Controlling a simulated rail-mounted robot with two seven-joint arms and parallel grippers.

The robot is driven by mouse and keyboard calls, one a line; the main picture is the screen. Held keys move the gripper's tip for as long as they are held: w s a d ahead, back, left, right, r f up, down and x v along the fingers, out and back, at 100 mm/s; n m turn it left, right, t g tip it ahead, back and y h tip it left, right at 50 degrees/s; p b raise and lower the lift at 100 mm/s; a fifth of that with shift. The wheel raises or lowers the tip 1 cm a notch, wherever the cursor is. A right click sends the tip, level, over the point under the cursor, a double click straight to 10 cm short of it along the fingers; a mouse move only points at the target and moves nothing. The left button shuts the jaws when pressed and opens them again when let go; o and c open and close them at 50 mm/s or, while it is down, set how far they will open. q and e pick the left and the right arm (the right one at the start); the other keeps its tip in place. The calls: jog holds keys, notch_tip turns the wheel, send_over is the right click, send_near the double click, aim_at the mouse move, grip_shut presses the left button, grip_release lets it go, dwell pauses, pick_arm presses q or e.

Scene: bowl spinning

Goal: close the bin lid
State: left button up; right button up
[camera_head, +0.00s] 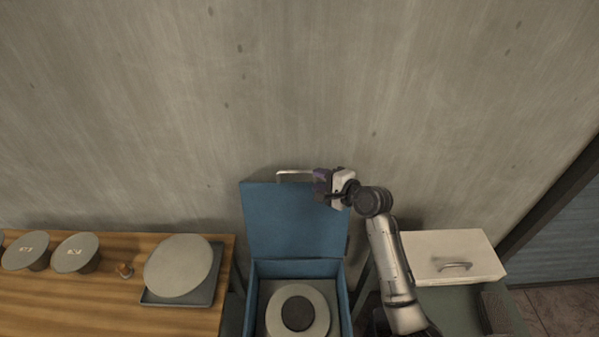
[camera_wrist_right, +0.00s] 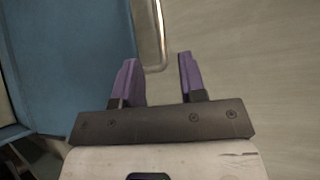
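A blue bin (camera_head: 343,297) stands at the bottom middle of the head view. Its blue lid (camera_head: 290,222) is raised upright against the wall, with a metal handle (camera_head: 295,173) at its top edge. In the right wrist view the lid (camera_wrist_right: 70,60) is at the left and the handle (camera_wrist_right: 160,30) ends just ahead of the fingers. My right gripper (camera_head: 318,184) is at the lid's upper right corner, near the handle's right end. In the wrist view its purple fingers (camera_wrist_right: 160,80) are apart with nothing between them. My left gripper is not in view.
A round grey piece (camera_head: 298,312) lies inside the bin. A wooden table (camera_head: 95,311) at left holds grey round items and a plate (camera_head: 178,266) on a dark tray (camera_head: 213,283). A white box with a handle (camera_head: 433,246) stands at right. A concrete wall is behind.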

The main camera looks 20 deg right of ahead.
aim_at(301, 173)
jog(key=x, duration=0.8)
jog(key=shift+w+a+f, duration=0.1)
jog(key=shift+w, duration=0.05)
grip_shut()
dwell(0.3)
